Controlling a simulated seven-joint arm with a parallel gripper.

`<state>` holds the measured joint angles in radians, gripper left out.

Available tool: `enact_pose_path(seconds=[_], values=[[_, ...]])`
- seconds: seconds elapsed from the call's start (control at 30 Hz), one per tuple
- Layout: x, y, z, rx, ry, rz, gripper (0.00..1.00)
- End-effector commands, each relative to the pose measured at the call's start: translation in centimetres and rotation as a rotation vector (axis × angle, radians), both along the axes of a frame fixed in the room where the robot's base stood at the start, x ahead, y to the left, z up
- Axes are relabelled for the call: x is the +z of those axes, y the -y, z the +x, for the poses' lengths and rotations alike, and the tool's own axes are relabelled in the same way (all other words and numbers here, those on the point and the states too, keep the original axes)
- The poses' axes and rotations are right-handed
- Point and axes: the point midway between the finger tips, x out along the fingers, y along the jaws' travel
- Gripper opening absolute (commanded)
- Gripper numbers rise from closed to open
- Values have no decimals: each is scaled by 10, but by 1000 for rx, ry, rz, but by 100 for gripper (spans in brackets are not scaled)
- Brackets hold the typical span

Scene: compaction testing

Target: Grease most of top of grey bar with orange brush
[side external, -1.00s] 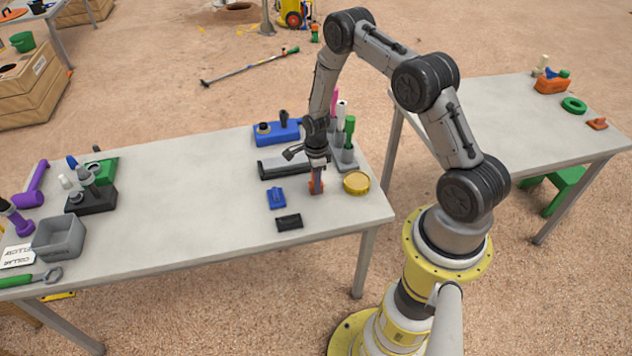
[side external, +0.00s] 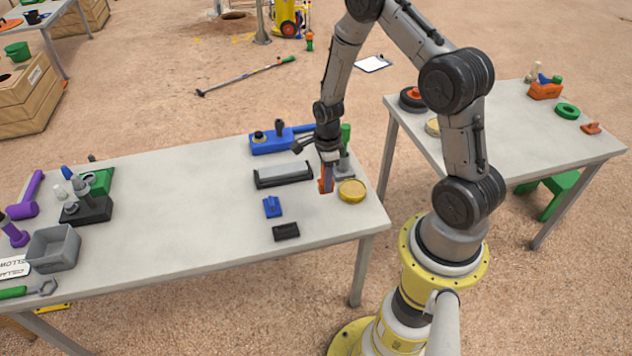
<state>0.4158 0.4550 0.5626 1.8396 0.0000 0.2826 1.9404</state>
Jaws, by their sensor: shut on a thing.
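The grey bar (side external: 283,171) lies in a dark holder on the near table, left of my gripper. My gripper (side external: 328,164) points down and is shut on the orange brush (side external: 322,186), just right of the bar's right end. The brush is small and partly covered by the fingers, so its bristles cannot be made out. It appears apart from the bar; I cannot tell whether it touches the table. A round yellow tin (side external: 351,191) stands just right of the brush.
A blue device (side external: 272,142) sits behind the bar. A green-handled tool (side external: 346,137) stands upright behind my gripper. A blue block (side external: 272,207) and a black block (side external: 286,231) lie in front. The table's middle left is clear.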

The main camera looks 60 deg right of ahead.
Motion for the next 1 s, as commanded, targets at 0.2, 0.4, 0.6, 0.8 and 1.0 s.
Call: enact_pose_path(seconds=[0.2, 0.4, 0.6, 0.8, 1.0], values=[[20, -18, -42, 0, -1, 1, 0], [29, -27, -61, 1, -1, 1, 0], [34, -27, -61, 69, -2, 1, 0], [29, 19, -32, 126, 8, -5, 0], [14, 82, -24, 82, 8, -7, 0]])
